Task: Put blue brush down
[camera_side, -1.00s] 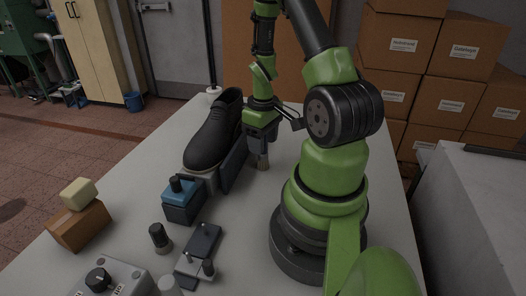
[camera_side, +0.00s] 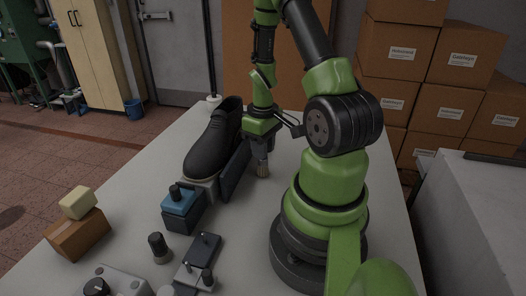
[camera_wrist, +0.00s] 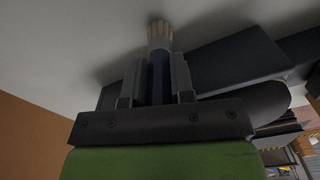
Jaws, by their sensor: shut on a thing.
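The blue brush has a dark blue handle (camera_wrist: 160,78) and pale bristles; its bristle end (camera_wrist: 159,36) points away from my gripper in the wrist view. My gripper (camera_wrist: 155,85) is shut on the handle, one finger on each side. In the side view my gripper (camera_side: 261,146) points down over the table, right of the black shoe, and the brush's bristles (camera_side: 262,169) show below it. The bristles are at or just above the tabletop; I cannot tell whether they touch.
A black shoe (camera_side: 214,142) stands on a holder with a dark panel (camera_side: 236,172) close beside my gripper. A blue-topped box (camera_side: 182,206), a dark knob (camera_side: 159,246), a grey device (camera_side: 197,262) and a brown block (camera_side: 77,234) stand nearer. White table (camera_side: 120,200) is bare around them.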

